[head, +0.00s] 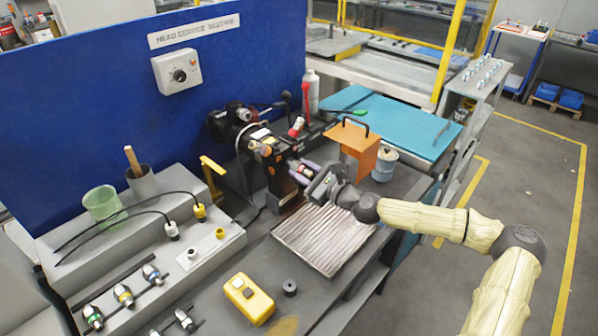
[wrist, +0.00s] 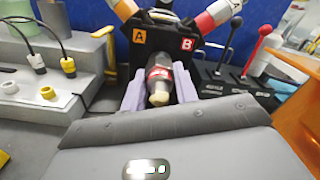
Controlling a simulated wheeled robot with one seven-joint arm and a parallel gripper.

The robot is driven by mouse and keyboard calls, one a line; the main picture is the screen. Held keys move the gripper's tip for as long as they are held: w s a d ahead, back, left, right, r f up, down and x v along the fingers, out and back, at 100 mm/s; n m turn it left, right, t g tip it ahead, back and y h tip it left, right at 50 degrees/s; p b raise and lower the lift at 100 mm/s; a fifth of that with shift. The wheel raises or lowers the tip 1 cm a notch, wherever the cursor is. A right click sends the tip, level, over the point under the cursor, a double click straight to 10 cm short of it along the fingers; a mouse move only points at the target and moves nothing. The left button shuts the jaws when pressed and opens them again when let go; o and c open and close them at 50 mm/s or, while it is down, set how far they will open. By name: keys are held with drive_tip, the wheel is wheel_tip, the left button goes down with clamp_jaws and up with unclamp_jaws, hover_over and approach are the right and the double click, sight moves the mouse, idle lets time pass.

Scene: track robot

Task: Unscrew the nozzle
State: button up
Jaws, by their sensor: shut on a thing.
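The nozzle (wrist: 158,84) is a short dark cylinder with a red band and a pale tan tip. In the wrist view it sticks out from the black block marked A and B (wrist: 162,45). My gripper (head: 303,172) is at the front of the machine (head: 262,145) in the head view. Its lavender fingers lie on both sides of the nozzle and are shut on it. The nozzle's far end is hidden at the block, so I cannot tell how far it is screwed in. In the head view the fingers largely cover the nozzle.
A ribbed metal tray (head: 322,240) lies below my gripper. An orange box (head: 354,150) with a handle stands close at the right. A grey rack (head: 205,245) with fittings is at the left, and a yellow button box (head: 249,298) is in front. Levers (wrist: 262,32) rise behind.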

drive_tip(key=n+b, duration=0.2)
drive_tip(key=n, duration=0.3)
drive_tip(key=shift+f, duration=0.1)
drive_tip(key=shift+n+b, duration=0.8)
drive_tip(key=shift+n, duration=0.6)
drive_tip(key=shift+n+b, duration=0.65)
drive_tip(key=shift+n, duration=0.25)
drive_tip(key=n+b, duration=0.2)
drive_tip(key=n, duration=0.3)
drive_tip(key=n+b, duration=0.2)
drive_tip(key=n, duration=0.2)
drive_tip(key=shift+n, duration=0.6)
drive_tip(key=shift+b, duration=0.4)
